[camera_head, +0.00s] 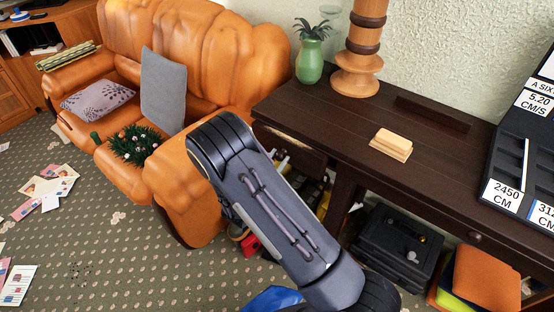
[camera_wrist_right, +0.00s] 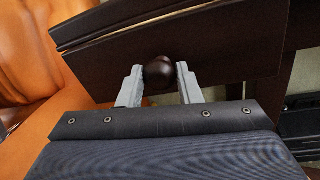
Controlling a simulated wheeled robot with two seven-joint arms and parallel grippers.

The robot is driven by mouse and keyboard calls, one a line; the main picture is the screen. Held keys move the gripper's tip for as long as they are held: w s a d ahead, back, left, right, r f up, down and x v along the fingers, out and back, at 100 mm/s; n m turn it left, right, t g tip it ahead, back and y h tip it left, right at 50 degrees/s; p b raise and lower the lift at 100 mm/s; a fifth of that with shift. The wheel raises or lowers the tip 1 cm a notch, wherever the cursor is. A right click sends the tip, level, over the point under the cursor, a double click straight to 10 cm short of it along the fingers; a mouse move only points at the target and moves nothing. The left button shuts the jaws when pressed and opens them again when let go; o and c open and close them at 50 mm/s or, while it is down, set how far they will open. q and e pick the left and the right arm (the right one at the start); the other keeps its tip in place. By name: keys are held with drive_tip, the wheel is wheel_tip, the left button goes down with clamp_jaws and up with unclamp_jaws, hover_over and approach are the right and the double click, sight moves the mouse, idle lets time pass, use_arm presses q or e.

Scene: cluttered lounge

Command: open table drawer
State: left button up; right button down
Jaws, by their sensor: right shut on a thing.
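The dark wooden table (camera_head: 335,113) stands against the wall, with a drawer (camera_head: 300,147) at its left end. In the right wrist view the drawer front (camera_wrist_right: 225,45) fills the upper part, with a round dark knob (camera_wrist_right: 160,73) on it. My right gripper (camera_wrist_right: 160,69) has its two grey fingers shut on the knob, one on each side. In the head view my right arm hides most of this gripper, and only its fingertips (camera_head: 281,158) show by the drawer. My left gripper is not in view.
An orange leather sofa (camera_head: 200,50) stands close to the table's left end. A green vase (camera_head: 310,62), a wooden column (camera_head: 357,75) and a wooden block (camera_head: 391,144) are on the tabletop. A black case (camera_head: 395,240) is underneath. Papers (camera_head: 50,185) lie on the carpet at left.

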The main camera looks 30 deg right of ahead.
drive_tip(key=w+a+v, duration=0.1)
drive_tip(key=w+v, duration=0.1)
drive_tip(key=v, duration=1.3)
drive_tip(key=shift+s+a+b, duration=0.2)
drive_tip(key=shift+a+b, duration=0.2)
drive_tip(key=shift+a, duration=0.05)
drive_tip(key=c, duration=1)
unclamp_jaws()
drive_tip(key=shift+c, duration=0.2)
drive_tip(key=v, duration=0.7)
drive_tip(key=shift+s+a, duration=0.2)
drive_tip(key=shift+a, duration=0.15)
